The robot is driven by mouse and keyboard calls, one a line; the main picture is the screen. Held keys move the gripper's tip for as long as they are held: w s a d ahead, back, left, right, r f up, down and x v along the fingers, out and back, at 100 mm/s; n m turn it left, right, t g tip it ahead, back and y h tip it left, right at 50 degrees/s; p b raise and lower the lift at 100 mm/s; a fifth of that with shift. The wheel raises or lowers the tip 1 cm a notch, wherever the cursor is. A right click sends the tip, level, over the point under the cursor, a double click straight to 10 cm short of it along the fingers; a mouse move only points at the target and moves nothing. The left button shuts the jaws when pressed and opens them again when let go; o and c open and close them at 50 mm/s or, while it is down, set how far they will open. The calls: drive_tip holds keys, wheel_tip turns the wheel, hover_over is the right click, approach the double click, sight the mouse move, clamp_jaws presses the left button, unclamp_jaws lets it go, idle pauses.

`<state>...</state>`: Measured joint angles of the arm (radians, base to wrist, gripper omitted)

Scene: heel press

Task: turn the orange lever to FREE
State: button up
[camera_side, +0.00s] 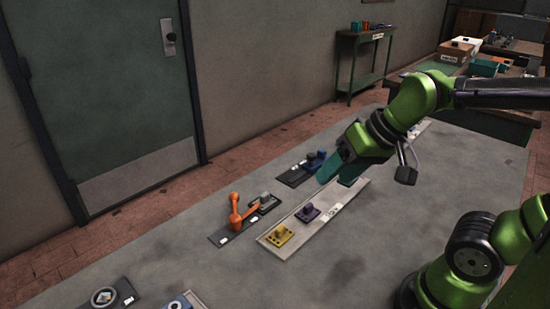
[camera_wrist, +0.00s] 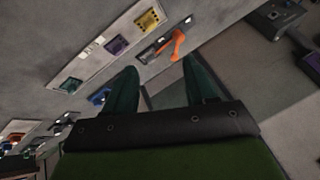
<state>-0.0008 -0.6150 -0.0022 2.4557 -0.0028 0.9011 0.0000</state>
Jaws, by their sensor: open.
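The orange lever (camera_side: 236,211) stands on a dark base plate (camera_side: 219,239) on the grey table, left of centre in the side view. It has a raised arm with a rounded end, and white labels show on its plate, too small to read. In the wrist view the orange lever (camera_wrist: 178,43) lies beyond the fingertips, between them and toward the right one. My gripper (camera_side: 336,177) has teal fingers and is above the table, to the right of the lever and apart from it. In the wrist view my gripper (camera_wrist: 155,65) is open with nothing between its fingers.
A grey knob (camera_side: 265,198) is right beside the lever. A pale strip (camera_side: 268,240) carries a yellow block (camera_side: 280,235) and a purple block (camera_side: 307,213) nearby. A dark plate with blue parts (camera_side: 316,160) lies farther back.

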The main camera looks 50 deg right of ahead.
drive_tip(key=w+g, duration=0.2)
drive_tip(key=w, duration=1)
drive_tip(key=m+g, duration=0.2)
drive_tip(key=g, duration=0.1)
hover_over(234, 194)
drive_tip(key=s+d, duration=0.1)
drive_tip(key=d, duration=0.2)
drive_tip(key=shift+f, duration=2.25)
drive_tip(key=a+f, duration=0.1)
drive_tip(key=f, duration=0.4)
drive_tip(key=w+f, duration=0.1)
drive_tip(key=f, duration=0.4)
drive_tip(key=a+f, duration=0.1)
drive_tip(key=f, duration=0.5)
drive_tip(key=shift+w+a, duration=0.15)
drive_tip(key=shift+a, duration=0.15)
clamp_jaws()
